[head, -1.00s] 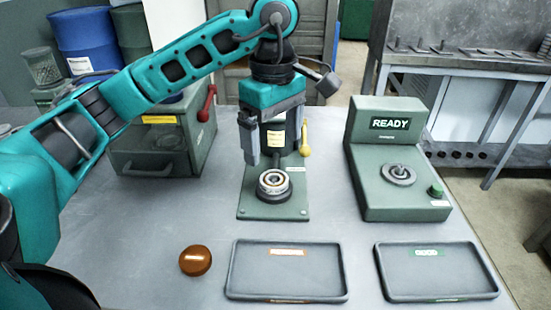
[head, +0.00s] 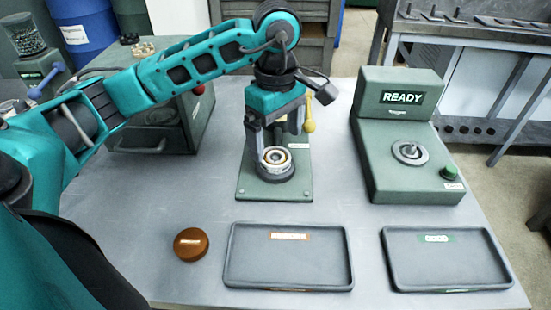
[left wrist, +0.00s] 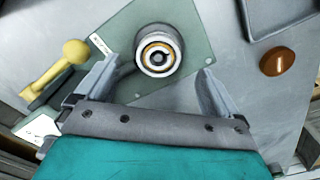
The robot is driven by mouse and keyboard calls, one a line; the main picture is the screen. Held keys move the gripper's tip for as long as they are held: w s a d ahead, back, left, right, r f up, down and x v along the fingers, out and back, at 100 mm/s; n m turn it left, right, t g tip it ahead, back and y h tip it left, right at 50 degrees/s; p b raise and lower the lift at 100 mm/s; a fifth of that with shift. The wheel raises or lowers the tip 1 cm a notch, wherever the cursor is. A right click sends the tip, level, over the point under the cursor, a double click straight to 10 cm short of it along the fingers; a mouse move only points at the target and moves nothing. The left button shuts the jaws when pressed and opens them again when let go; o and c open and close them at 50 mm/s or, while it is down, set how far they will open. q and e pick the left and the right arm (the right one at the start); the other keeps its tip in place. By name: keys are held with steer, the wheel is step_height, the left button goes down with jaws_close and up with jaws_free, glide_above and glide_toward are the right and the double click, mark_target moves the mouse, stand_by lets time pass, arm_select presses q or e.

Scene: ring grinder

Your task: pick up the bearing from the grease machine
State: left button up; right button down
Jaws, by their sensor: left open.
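The bearing (head: 276,157), a metal ring with an orange-brown inner band, sits on the dark round seat of the green grease machine (head: 253,188). It also shows in the left wrist view (left wrist: 157,53), uncovered from above. My left gripper (head: 277,143) is open above the bearing, pointing down. In the left wrist view the left gripper's fingers (left wrist: 159,75) stand apart, one to each side of the bearing and slightly nearer the camera's lower edge. No contact with the bearing shows. My right gripper is not in view.
The machine's yellow-knobbed lever (head: 309,124) stands close beside my left gripper. A green READY tester (head: 405,170) is at the right. Two grey trays (head: 235,275) (head: 392,275) and a brown round object (head: 191,244) lie in front. A green box (head: 150,140) stands at the left.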

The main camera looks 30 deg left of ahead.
mark_target(275, 157)
arm_select(q)
steer(key=f, duration=0.4)
steer(key=shift+w+a+f, duration=0.1)
steer(key=shift+a+f, duration=0.1)
steer(key=shift+f, duration=0.2)
steer(key=shift+r, duration=0.1)
steer(key=c, duration=1.3)
